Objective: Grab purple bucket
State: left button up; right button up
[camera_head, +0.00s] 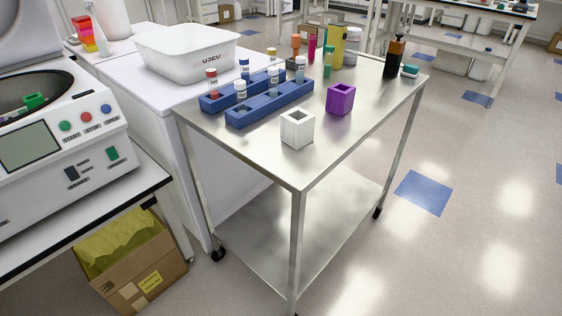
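The purple bucket (340,99) is a small, open-topped square container. It stands upright on the steel cart top (350,135), right of the middle of the head view. A similar white square bucket (297,128) stands in front of it and to its left, with a gap between them. Neither of my grippers shows in the head view.
Blue racks (270,101) with capped vials stand left of the purple bucket. Several bottles, including a yellow one (336,46), and a black-and-orange bottle (394,58) stand behind. A white tub (187,53) and a centrifuge (55,125) are at left. The cart's front right is clear.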

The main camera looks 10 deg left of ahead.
aim_at(340, 97)
jog(key=z, duration=2)
jog(key=i, duration=1.4)
jog(key=u, duration=3.9)
jog(key=i, duration=0.5)
jog(key=z, duration=0.05)
